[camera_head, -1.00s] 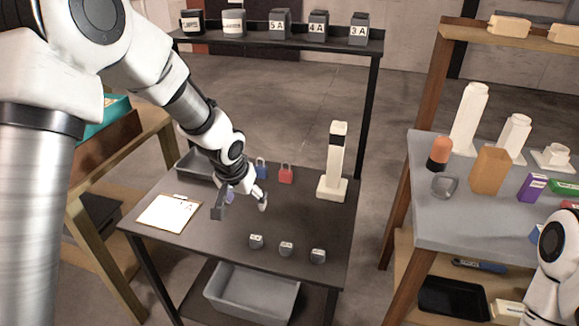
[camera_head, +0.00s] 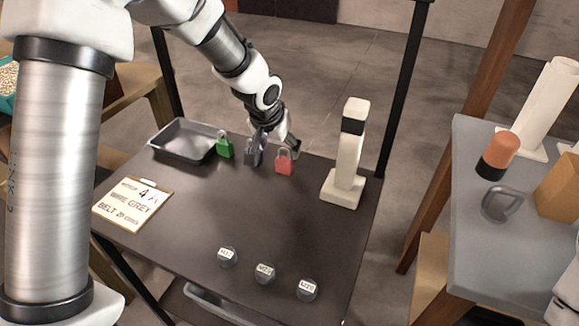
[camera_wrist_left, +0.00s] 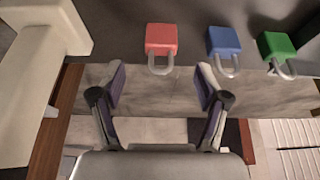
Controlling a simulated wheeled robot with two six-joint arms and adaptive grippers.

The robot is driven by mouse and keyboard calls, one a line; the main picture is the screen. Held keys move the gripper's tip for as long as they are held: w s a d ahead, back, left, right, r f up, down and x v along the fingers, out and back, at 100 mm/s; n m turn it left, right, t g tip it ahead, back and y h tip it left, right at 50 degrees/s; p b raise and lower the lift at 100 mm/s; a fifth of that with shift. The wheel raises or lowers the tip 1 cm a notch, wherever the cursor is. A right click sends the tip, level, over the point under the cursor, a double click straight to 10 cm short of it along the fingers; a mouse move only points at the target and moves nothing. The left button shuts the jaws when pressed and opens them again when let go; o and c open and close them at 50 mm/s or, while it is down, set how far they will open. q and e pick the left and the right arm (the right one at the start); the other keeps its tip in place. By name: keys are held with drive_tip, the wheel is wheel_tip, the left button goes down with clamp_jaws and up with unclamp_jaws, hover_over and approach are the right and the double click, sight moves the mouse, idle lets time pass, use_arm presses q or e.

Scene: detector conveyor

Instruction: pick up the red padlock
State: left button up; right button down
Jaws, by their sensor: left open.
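The red padlock (camera_head: 284,163) stands near the far edge of the dark table. In the left wrist view the red padlock (camera_wrist_left: 161,40) is ahead of my fingers, its shackle pointing toward the gap between them. My left gripper (camera_head: 274,149) is open and empty, right by the padlock; its fingers (camera_wrist_left: 161,82) are spread and apart from it. A blue padlock (camera_wrist_left: 224,41) sits beside the red one; in the head view it is mostly hidden by my gripper. A green padlock (camera_head: 225,148) stands further left. My right gripper is out of view.
A white post-like device (camera_head: 347,165) stands right of the red padlock. A grey tray (camera_head: 163,151) is at the far left, a clipboard (camera_head: 128,205) at the left edge. Several small labelled weights lie near the front. The table's middle is clear.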

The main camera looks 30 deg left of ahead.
sight(284, 160)
use_arm(q)
drive_tip(key=x, duration=0.8)
drive_tip(key=shift+w+a, duration=0.15)
drive_tip(key=c, duration=1.3)
